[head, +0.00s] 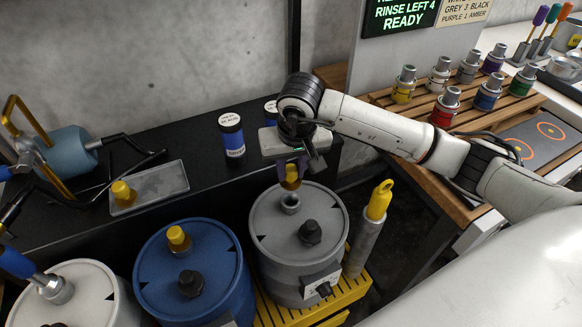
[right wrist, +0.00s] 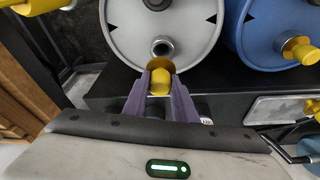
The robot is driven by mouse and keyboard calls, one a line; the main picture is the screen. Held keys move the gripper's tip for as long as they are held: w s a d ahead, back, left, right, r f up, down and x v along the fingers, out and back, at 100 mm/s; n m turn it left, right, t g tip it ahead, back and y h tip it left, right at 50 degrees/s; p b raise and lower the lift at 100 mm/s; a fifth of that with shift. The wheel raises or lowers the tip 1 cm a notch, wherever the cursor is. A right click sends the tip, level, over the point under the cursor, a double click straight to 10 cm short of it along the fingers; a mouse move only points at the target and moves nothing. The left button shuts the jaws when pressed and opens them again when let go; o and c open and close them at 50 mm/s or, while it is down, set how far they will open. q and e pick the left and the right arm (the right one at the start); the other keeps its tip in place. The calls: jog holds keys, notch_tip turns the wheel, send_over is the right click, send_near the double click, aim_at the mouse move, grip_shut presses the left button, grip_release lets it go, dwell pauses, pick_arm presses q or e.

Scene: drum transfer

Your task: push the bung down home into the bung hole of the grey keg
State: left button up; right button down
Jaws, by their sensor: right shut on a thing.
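The grey keg (head: 272,238) stands in the lower middle of the head view, its open metal bung hole (head: 291,203) towards the back of its lid. My right gripper (head: 291,168) is shut on the yellow bung (head: 291,181), which shows just above the hole in that picture. In the right wrist view the purple fingers (right wrist: 160,88) hold the bung (right wrist: 160,80) on both sides. The bung hole (right wrist: 162,47) is open there, just beyond the bung, which is outside it. The exact height of the bung is unclear. My left gripper is not in view.
A dark cap (head: 310,232) sits on the grey keg's lid. The blue keg (head: 150,262) with a yellow bung stands left. A yellow-handled tool (head: 379,200) stands close at right. A tray (head: 165,183) with another yellow bung and a blue canister (head: 231,135) are on the black bench.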

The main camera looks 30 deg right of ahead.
aim_at(291, 183)
jog(key=shift+b, duration=0.3)
notch_tip(291, 183, down, 3)
jog(key=b, duration=0.3)
jog(key=shift+f, duration=0.4)
jog(key=shift+b, duration=0.4)
jog(key=shift+f+b, duration=0.8)
jog(key=shift+b, duration=0.85)
dwell(2.4)
jog(key=shift+f, duration=0.25)
dwell(0.4)
jog(key=shift+f+b, duration=0.5)
jog(key=shift+b, duration=0.3)
